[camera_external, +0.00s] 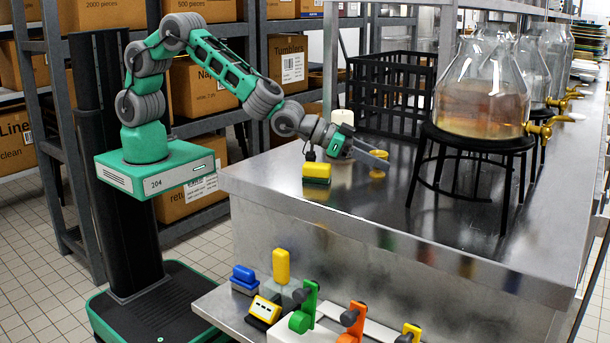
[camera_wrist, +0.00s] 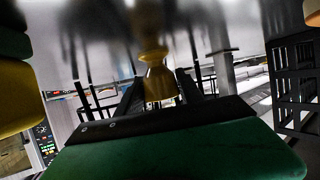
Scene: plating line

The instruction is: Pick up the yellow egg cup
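The yellow egg cup (camera_external: 377,174) stands on the steel counter near its left end. A finger of my gripper (camera_external: 372,158) crosses in front of it and hides its middle. In the wrist view the egg cup (camera_wrist: 160,84) appears upside down, with its narrow stem and a yellow reflection above it. It lies between the two dark fingers of my gripper (camera_wrist: 160,92), very close to both. I cannot tell whether the fingers touch it.
A yellow and green sponge-like block (camera_external: 316,173) sits just left of the egg cup. A white cylinder (camera_external: 342,117) and a black crate (camera_external: 392,95) stand behind. Glass dispensers (camera_external: 483,95) on a black stand (camera_external: 470,137) are to the right.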

